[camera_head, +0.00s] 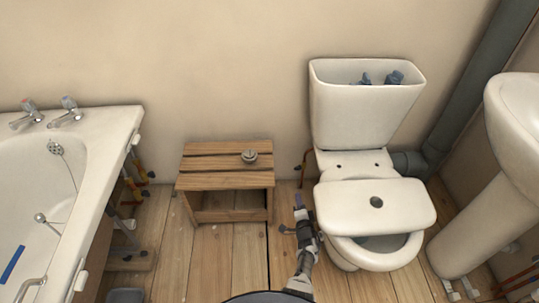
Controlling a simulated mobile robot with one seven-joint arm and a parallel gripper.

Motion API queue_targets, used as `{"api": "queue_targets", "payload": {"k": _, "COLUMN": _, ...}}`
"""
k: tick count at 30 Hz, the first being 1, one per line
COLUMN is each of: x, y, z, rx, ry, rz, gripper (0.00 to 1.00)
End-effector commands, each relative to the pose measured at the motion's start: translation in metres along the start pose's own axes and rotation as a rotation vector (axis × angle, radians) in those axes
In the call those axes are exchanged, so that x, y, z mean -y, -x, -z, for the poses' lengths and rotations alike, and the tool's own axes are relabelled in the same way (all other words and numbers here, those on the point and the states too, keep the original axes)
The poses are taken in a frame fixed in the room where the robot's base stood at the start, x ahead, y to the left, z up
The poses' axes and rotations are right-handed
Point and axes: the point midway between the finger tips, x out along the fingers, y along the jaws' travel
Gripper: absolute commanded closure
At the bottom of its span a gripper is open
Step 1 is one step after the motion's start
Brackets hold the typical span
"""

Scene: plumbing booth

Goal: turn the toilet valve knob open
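The toilet (372,251) stands right of centre, against the back wall. A thin copper-coloured pipe (303,167) shows at the wall, just left of the toilet's base. I cannot make out the valve knob on it; it is too small or hidden. My gripper (295,214) is low over the floor, close to the left side of the toilet bowl and in front of the pipe. It is apart from the pipe in the picture. Its fingers are small and dark, with a blue part at the far end, so whether they are open or shut is unclear.
A wooden stool (226,180) with a small metal part (249,156) on top stands left of the gripper. A bathtub (97,140) is left, a basin (518,120) right. Floorboards (226,262) are clear in front.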

Motion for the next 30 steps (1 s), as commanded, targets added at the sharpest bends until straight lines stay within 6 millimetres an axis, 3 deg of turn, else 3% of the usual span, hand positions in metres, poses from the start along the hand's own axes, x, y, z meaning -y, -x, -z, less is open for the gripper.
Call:
{"api": "queue_targets", "payload": {"k": 15, "x": 0.093, "y": -0.046, "z": -0.017, "rx": 0.013, "ry": 0.176, "rz": 0.148, "gripper": 0.63}}
{"api": "queue_targets", "payload": {"k": 30, "x": 0.184, "y": -0.074, "z": -0.043, "rx": 0.012, "ry": 0.317, "rz": 0.288, "gripper": 0.63}}
